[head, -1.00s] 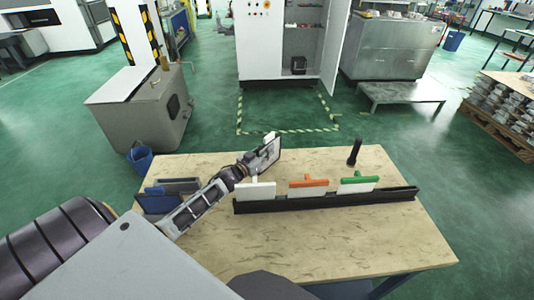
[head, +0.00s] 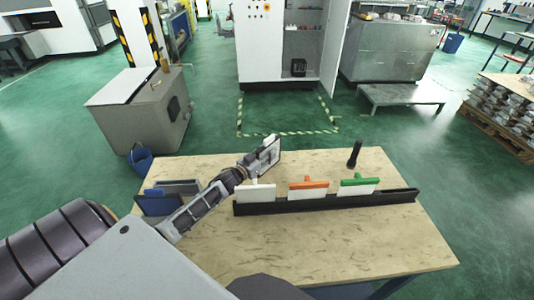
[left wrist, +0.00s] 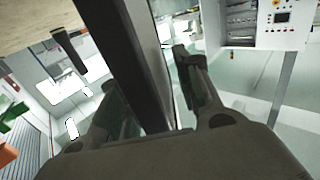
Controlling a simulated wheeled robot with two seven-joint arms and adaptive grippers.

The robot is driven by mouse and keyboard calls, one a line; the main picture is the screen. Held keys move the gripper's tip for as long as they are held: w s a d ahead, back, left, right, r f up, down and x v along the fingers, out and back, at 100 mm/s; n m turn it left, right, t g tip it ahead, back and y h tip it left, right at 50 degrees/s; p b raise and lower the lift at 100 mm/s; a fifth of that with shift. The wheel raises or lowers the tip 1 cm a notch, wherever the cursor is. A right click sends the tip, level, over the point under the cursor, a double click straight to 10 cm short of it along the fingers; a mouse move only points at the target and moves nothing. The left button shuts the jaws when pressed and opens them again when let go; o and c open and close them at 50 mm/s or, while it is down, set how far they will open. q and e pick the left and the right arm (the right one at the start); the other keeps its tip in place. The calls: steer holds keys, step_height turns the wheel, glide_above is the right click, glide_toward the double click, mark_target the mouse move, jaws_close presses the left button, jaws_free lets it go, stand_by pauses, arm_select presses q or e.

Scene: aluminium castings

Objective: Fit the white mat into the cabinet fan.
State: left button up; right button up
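My left gripper (head: 270,148) is above the table's far side, beyond the left end of a black rack (head: 325,201). In the left wrist view, a thin dark panel (left wrist: 135,50) stands edge-on between the two fingers of that gripper (left wrist: 150,95) and fills the gap. In the head view it looks pale with a dark border. I cannot tell whether it is the white mat. A white panel with a pale top (head: 256,194) stands in the rack, with an orange-topped panel (head: 309,184) and a green-topped panel (head: 360,181). My right gripper is not in view. No fan is clearly recognisable.
The wooden table (head: 340,245) is clear in front. A black torch-like object (head: 354,154) stands behind the rack; blue and grey containers (head: 160,204) are at left. A white open cabinet (head: 262,45) stands beyond a taped floor area (head: 288,117). A low platform (head: 400,94) is at right.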

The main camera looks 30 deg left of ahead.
arm_select(q)
steer(key=shift+r, duration=0.15)
steer(key=s+a, duration=0.1)
steer(key=s, duration=0.6)
steer(key=shift+s+b, duration=0.2)
steer(key=shift+b, duration=0.1)
stand_by(0.3)
steer(key=shift+o, duration=0.5)
